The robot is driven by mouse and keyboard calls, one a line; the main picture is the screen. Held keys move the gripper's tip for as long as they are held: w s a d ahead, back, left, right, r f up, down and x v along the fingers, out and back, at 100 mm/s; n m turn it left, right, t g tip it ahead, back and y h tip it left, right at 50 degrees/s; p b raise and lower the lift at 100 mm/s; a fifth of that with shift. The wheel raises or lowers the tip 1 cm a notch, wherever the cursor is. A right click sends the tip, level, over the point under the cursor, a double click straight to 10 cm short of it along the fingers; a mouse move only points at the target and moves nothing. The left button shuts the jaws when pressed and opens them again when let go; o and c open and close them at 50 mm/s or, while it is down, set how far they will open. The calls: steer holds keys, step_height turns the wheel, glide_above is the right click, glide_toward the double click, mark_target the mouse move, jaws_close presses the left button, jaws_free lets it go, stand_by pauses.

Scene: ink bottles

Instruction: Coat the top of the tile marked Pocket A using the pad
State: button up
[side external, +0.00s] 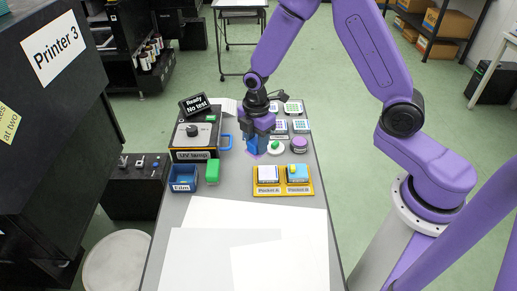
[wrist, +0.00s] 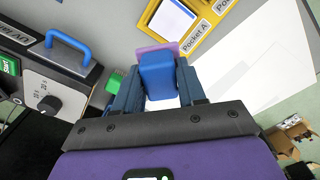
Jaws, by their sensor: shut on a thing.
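My gripper (side external: 256,146) is shut on a blue block-shaped handle (wrist: 157,75) with a flat pink pad (wrist: 147,54) at its far end. In the side view the pad's pink edge (side external: 257,157) shows low beneath the fingers, close to the table; I cannot tell if it touches. The tile marked Pocket A (side external: 267,173) sits in the left pocket of a yellow tray (side external: 283,191), ahead and to the right of my gripper. Its top looks whitish; the wrist view shows part of it (wrist: 172,20), apart from the pad.
The UV lamp (side external: 194,140) with blue handle (side external: 226,142), green block (side external: 212,173) and Film bin (side external: 183,180) are left. White sheets (side external: 200,250) cover the front.

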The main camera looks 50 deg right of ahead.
steer(key=shift+f, duration=3.4)
steer(key=shift+f, duration=1)
steer(key=shift+d, duration=0.1)
steer(key=shift+s+d, duration=2.35)
steer(key=shift+s, duration=0.05)
steer(key=shift+w+a, duration=2.45)
steer(key=shift+r, duration=3)
steer(key=shift+r, duration=0.15)
